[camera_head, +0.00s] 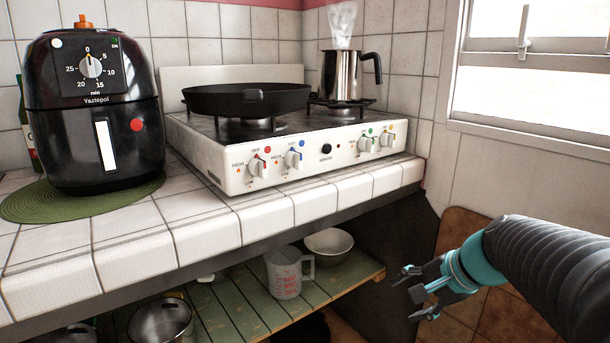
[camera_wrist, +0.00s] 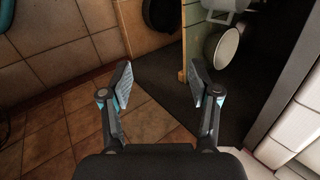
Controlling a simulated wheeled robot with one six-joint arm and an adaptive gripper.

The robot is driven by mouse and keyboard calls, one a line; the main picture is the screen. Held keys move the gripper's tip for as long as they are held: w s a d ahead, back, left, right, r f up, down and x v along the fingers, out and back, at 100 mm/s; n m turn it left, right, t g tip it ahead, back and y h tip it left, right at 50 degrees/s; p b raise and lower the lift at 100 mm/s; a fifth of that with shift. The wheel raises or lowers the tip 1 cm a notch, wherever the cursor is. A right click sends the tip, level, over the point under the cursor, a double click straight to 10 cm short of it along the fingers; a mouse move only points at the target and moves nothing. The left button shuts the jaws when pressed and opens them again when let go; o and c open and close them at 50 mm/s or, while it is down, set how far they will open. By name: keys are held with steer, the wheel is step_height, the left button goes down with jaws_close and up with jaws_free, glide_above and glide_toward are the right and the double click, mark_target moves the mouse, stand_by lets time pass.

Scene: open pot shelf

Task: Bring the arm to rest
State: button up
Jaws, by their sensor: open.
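My gripper (camera_head: 416,293) is at the lower right of the head view, in front of the dark side panel under the counter and beside the right end of the shelf. Its fingers are spread apart with nothing between them. In the wrist view my gripper (camera_wrist: 162,90) shows two open fingers over the tiled floor and dark panel. The open pot shelf (camera_head: 240,300) has green slats. A measuring jug (camera_head: 285,275) and a pale bowl (camera_head: 329,246) stand on it, apart from my gripper. The bowl also shows in the wrist view (camera_wrist: 222,47).
The tiled counter (camera_head: 240,225) overhangs the shelf. It bears a black air fryer (camera_head: 92,110) and a white stove (camera_head: 225,150) with a black pan (camera_head: 246,99) and a steaming metal pot (camera_head: 340,75). A metal pot (camera_head: 160,320) is at lower left.

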steer(key=s+a+f+n+h, duration=0.1)
steer(key=s+a+n+h, duration=0.1)
steer(key=s+n, duration=0.3)
steer(key=s+a+f+n+h, duration=0.1)
steer(key=s+n+h, duration=0.1)
steer(key=s+n, duration=0.4)
steer(key=s, duration=0.4)
steer(key=shift+s+a+f+n+h, duration=0.2)
steer(key=shift+s+a+n+h, duration=0.1)
steer(key=shift+s+a, duration=0.1)
